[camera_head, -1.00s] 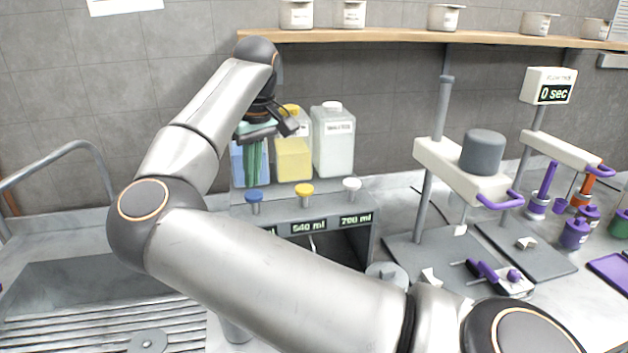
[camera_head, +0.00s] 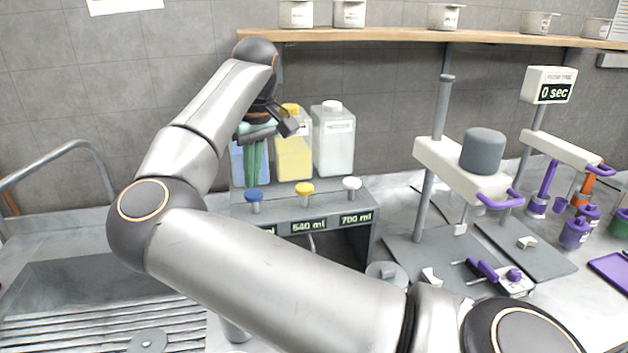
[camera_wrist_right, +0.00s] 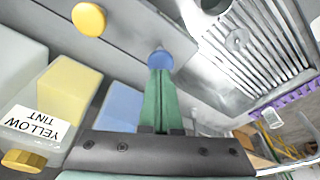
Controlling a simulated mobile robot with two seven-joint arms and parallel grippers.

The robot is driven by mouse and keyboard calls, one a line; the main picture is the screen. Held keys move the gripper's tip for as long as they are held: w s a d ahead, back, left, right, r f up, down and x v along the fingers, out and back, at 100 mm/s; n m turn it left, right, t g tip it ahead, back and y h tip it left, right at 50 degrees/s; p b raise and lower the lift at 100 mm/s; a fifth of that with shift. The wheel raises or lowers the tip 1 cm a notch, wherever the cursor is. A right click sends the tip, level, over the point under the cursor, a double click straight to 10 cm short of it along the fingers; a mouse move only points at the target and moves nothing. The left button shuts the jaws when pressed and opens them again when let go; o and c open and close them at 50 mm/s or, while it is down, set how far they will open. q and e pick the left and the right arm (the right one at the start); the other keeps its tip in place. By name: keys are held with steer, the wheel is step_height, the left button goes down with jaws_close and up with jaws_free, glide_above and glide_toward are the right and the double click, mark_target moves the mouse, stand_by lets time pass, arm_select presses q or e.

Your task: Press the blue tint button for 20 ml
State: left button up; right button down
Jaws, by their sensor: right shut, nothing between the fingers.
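The blue tint button (camera_head: 254,194) is a round knob on a short stem, at the left of the dispenser's front ledge. Its reading on the dispenser (camera_head: 332,222) is mostly hidden by my arm. My right gripper (camera_head: 256,183) points down with its green fingers shut and empty, their tips close above or behind the blue button. In the right wrist view the fingertips (camera_wrist_right: 160,76) lie right by the blue button (camera_wrist_right: 160,59); I cannot tell whether they touch it. The blue tint container (camera_head: 237,165) stands behind the fingers. My left gripper is not in view.
A yellow button (camera_head: 304,188) reads 640 ml and a white button (camera_head: 351,184) reads 700 ml. Yellow (camera_head: 294,158) and white (camera_head: 333,150) containers stand behind them. A sink (camera_head: 70,285) lies left. A press stand (camera_head: 465,180) stands right.

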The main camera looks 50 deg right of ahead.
steer(key=shift+f+b, duration=0.75)
steer(key=shift+f, duration=0.65)
steer(key=shift+r+p, duration=1.25)
steer(key=shift+r, duration=0.3)
steer(key=shift+f, duration=0.1)
